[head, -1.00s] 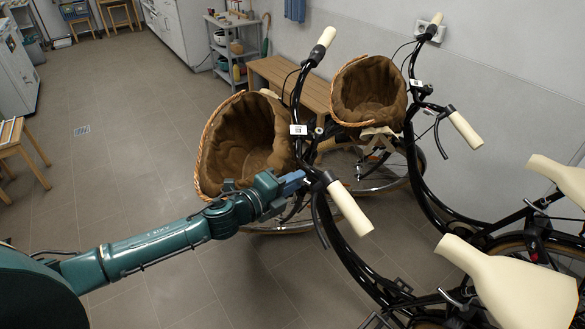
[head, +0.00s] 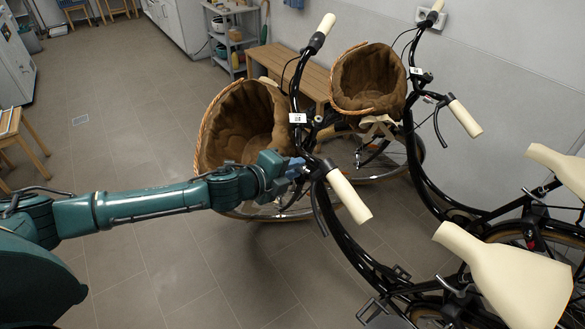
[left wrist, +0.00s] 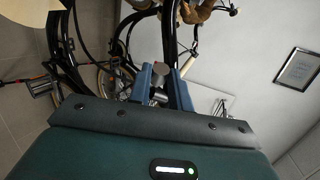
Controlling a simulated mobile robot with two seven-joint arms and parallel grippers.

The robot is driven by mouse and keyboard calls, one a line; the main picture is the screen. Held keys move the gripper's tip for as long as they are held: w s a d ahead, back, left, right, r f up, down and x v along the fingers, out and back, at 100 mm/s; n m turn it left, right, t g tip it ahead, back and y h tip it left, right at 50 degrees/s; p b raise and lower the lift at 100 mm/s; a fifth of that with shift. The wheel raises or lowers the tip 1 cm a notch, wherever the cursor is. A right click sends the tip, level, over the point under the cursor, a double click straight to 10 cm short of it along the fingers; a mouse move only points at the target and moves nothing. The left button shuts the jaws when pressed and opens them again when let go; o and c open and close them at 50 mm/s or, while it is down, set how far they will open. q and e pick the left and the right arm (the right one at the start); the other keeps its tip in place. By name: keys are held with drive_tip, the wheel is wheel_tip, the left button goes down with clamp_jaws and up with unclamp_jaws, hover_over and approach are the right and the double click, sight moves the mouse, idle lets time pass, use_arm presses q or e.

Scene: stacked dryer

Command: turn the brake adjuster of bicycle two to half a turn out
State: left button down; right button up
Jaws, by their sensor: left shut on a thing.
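The nearer black bicycle (head: 341,238) has a cream grip (head: 348,196), a brake lever (head: 319,211) and a small white tag (head: 297,118); the tag's writing is too small to read. My left gripper (head: 301,167) reaches its handlebar from the left, just beside the brake lever's mount. In the left wrist view the blue fingers of the left gripper (left wrist: 161,84) are closed around a small dark knob-like part (left wrist: 159,71), which appears to be the brake adjuster. In the head view the fingers hide this part. My right gripper is out of view.
A second bicycle (head: 424,190) with a similar tag stands behind, near the wall. Lined baskets (head: 237,125) hang at the fronts of both. Cream saddles (head: 510,275) are at the right. A wooden bench (head: 285,66) stands behind.

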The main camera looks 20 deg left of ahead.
use_arm(q)
drive_tip(key=c, duration=1.3)
unclamp_jaws()
drive_tip(key=shift+s, duration=0.1)
drive_tip(key=b+v, duration=0.2)
drive_tip(key=v, duration=1.1)
drive_tip(key=shift+f, duration=0.1)
drive_tip(key=s+d+f+n, duration=0.4)
drive_tip(key=d+f+n, duration=0.6)
drive_tip(key=f+n, duration=0.1)
drive_tip(key=s+a+f+n+g+y, duration=0.2)
drive_tip(key=s+a+f+n+y, duration=0.1)
drive_tip(key=s+f+n, duration=0.7)
wheel_tip(320, 180, down, 3)
drive_tip(key=shift+s+r+n, duration=0.1)
drive_tip(key=shift+s+n, duration=0.2)
drive_tip(key=shift+s, duration=0.15)
